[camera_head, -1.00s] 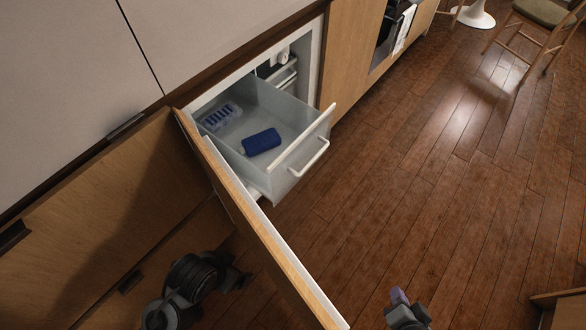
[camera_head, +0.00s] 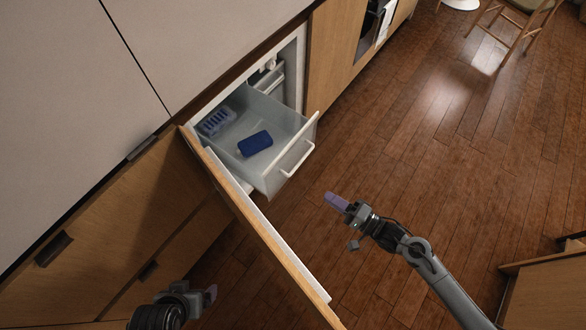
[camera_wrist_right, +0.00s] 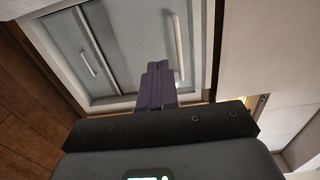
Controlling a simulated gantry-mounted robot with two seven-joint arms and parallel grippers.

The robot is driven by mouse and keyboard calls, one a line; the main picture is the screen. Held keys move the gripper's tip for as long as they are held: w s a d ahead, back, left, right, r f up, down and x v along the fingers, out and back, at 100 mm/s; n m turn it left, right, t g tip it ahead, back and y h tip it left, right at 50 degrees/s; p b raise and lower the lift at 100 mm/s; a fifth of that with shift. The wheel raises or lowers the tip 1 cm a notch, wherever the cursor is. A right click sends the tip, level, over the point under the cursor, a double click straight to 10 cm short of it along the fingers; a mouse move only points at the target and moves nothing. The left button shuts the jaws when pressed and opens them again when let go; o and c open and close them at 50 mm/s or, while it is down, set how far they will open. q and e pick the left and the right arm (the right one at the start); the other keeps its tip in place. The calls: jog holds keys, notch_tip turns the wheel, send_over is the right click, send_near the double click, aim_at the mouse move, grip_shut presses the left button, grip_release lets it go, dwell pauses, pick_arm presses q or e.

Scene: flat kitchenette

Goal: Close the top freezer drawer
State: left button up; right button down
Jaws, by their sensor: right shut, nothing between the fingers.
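The top freezer drawer (camera_head: 265,174) is pulled out of the freezer, a grey see-through bin with a white handle (camera_head: 297,158). A dark blue box (camera_head: 255,143) and a blue ice tray (camera_head: 215,121) lie in it. My right gripper (camera_head: 336,202) is shut and empty, over the floor in front of the drawer, apart from its handle. In the right wrist view its purple fingers (camera_wrist_right: 155,86) are together before grey drawer fronts with handles (camera_wrist_right: 177,44). My left gripper (camera_head: 209,296) is at the lower left, behind the open door; its jaws show too little to judge.
The open wooden freezer door (camera_head: 262,232) stands between my two grippers, left of the drawer. Wooden cabinet fronts (camera_head: 336,52) run on to the right of the freezer. The wooden floor (camera_head: 430,150) right of the drawer is clear. A chair (camera_head: 510,35) stands far off.

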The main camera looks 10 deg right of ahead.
aim_at(286, 167)
jog(key=b+x, duration=0.2)
jog(key=x, duration=0.4)
jog(key=b+x, duration=0.2)
jog(key=x, duration=0.5)
jog(key=shift+w+d+r+b, duration=0.15)
jog(key=shift+r+b, duration=0.1)
jog(key=shift+b, duration=0.15)
jog(key=shift+w+a, duration=0.45)
jog(key=shift+r, duration=0.1)
